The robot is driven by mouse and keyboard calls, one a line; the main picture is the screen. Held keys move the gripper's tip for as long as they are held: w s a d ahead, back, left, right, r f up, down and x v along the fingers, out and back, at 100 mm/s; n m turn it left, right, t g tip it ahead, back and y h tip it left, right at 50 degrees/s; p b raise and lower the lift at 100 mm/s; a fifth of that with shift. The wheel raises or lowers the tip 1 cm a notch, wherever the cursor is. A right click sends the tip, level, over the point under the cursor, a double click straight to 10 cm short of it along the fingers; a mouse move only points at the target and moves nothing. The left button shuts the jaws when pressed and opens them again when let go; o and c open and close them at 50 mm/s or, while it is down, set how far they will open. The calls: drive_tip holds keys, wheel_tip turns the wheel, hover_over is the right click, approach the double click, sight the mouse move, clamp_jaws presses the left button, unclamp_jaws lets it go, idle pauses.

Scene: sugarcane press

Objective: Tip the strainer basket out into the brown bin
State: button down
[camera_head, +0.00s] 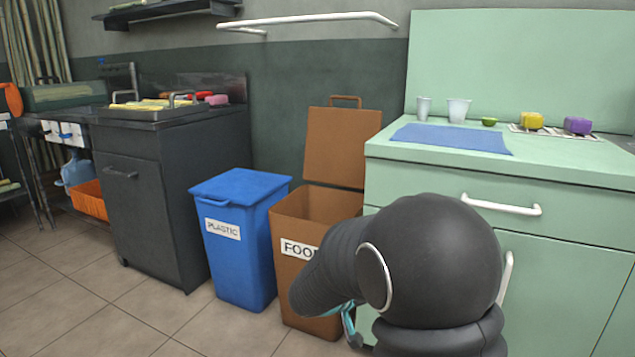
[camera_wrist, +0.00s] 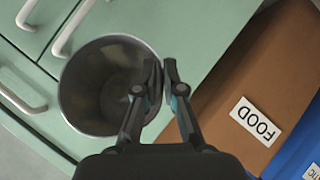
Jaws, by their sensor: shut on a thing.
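The strainer basket (camera_wrist: 88,98) is a round grey metal cup in the wrist view, its open mouth facing the camera. My gripper (camera_wrist: 160,72) is shut on its wall near the rim, on the right side. The inside is dark, and I cannot tell what lies in it. The brown bin (camera_head: 288,285), labelled FOOD, stands on the floor with its lid raised. In the wrist view the brown bin (camera_wrist: 240,90) is to the right of the basket, apart from it in the picture. In the head view my arm hides the basket and part of the bin.
A blue PLASTIC bin (camera_head: 238,245) with a closed lid stands left of the brown bin. A green counter (camera_head: 560,170) with white drawer handles is close on the right. Floor in front of the bins is clear.

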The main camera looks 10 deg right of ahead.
drive_tip(key=s+r+g, duration=0.1)
drive_tip(key=s+r, duration=0.3)
drive_tip(key=r, duration=0.9)
drive_tip(key=s+a+r+n+t+y, duration=0.2)
drive_tip(key=a+r+n+t+y, duration=0.1)
drive_tip(key=a+n, duration=0.4)
drive_tip(key=r+n+y, duration=0.1)
drive_tip(key=y, duration=0.1)
drive_tip(key=shift+r+n+y, duration=0.25)
drive_tip(key=shift+n+y, duration=0.15)
